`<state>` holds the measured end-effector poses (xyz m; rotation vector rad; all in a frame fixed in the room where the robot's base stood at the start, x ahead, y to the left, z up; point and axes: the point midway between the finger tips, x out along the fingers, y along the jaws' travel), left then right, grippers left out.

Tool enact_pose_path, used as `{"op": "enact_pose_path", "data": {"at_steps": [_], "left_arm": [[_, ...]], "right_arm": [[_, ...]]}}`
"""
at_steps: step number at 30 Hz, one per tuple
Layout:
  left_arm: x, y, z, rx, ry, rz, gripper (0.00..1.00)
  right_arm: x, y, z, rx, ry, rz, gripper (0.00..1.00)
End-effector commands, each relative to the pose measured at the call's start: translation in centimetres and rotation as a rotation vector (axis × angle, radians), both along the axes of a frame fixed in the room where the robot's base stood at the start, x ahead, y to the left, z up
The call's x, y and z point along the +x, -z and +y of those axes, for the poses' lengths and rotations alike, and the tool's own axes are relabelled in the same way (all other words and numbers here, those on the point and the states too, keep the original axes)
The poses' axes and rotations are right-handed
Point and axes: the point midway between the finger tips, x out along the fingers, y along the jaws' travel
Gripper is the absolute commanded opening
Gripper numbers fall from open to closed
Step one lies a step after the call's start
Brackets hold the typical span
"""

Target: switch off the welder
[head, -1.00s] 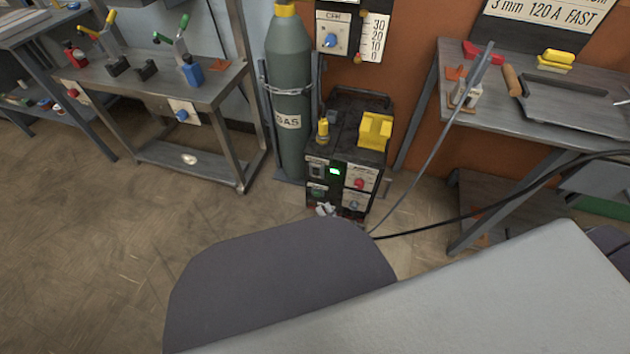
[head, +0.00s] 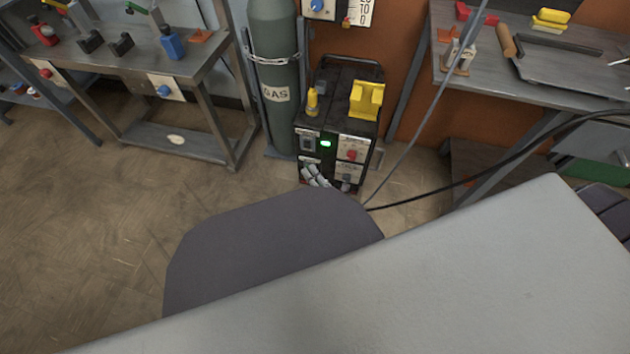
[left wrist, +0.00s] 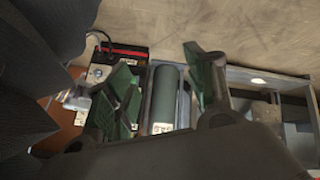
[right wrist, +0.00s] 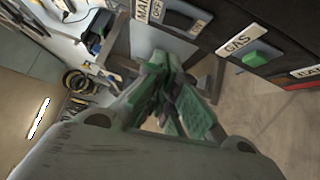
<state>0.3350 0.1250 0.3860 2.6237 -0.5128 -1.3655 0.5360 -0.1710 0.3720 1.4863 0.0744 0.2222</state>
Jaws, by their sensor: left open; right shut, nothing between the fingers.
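My right gripper (head: 317,177) is low in front of the welder's front, below the switch. Its green fingers (right wrist: 168,88) are shut and empty, apart from the switch. My left gripper (left wrist: 160,75) is open and empty, seen only in its own wrist view.
A green gas button (right wrist: 262,57) sits near the main switch. A grey gas cylinder (head: 277,90) stands left of the welder. A yellow holder (head: 367,98) sits on top. Benches stand at left (head: 190,62) and right (head: 480,75). A cable (head: 450,187) runs to the right.

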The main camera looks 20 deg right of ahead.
Motion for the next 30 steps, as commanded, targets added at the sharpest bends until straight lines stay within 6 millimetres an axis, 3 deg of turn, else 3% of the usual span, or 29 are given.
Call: {"op": "enact_pose_path", "data": {"at_steps": [12, 15, 30], "left_arm": [[-0.7, 2.5, -0.5, -0.028, 0.001, 0.000, 0.55], [-0.6, 2.7, -0.6, -0.036, 0.001, -0.003, 0.55], [0.7, 2.9, -0.8, -0.051, 0.007, -0.042, 0.55]], "right_arm": [[5.0, -0.3, 1.0, 0.001, -0.001, -0.001, 0.00], [5.9, -0.4, 0.4, -0.001, 0.000, -0.001, 0.00], [8.2, -0.9, -1.3, -0.001, 0.000, 0.001, 0.00]]}}
